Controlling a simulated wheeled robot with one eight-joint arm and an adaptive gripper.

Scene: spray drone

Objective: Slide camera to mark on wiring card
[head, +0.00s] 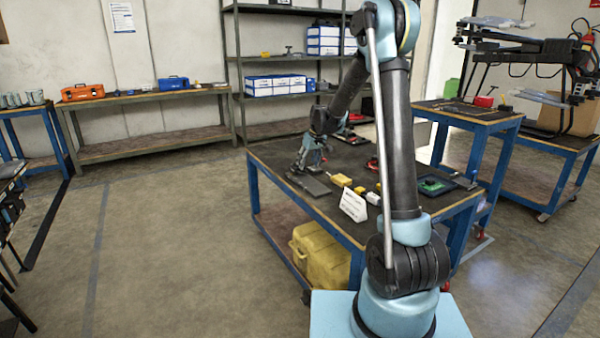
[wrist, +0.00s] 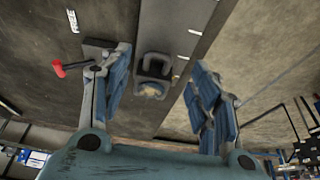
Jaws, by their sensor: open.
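A small dark camera-like block (wrist: 153,68) with a pale round front sits on a long dark grey strip (wrist: 172,28) in the wrist view. White tick marks (wrist: 195,31) lie along the strip's right side. My gripper (wrist: 158,60) is open, with one finger on each side of the block and no visible contact. In the head view my gripper (head: 307,162) hangs low over the bench's left end, above a dark plate (head: 312,185). A white card with print (head: 353,205) stands at the bench's front edge; its text is unreadable.
The blue-framed bench (head: 345,235) also holds yellow blocks (head: 341,180) and a green board (head: 434,186). A label reading FREE (wrist: 73,21) and a red-headed item (wrist: 58,68) lie left in the wrist view. A yellow case (head: 322,258) is on the lower shelf. Floor to the left is clear.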

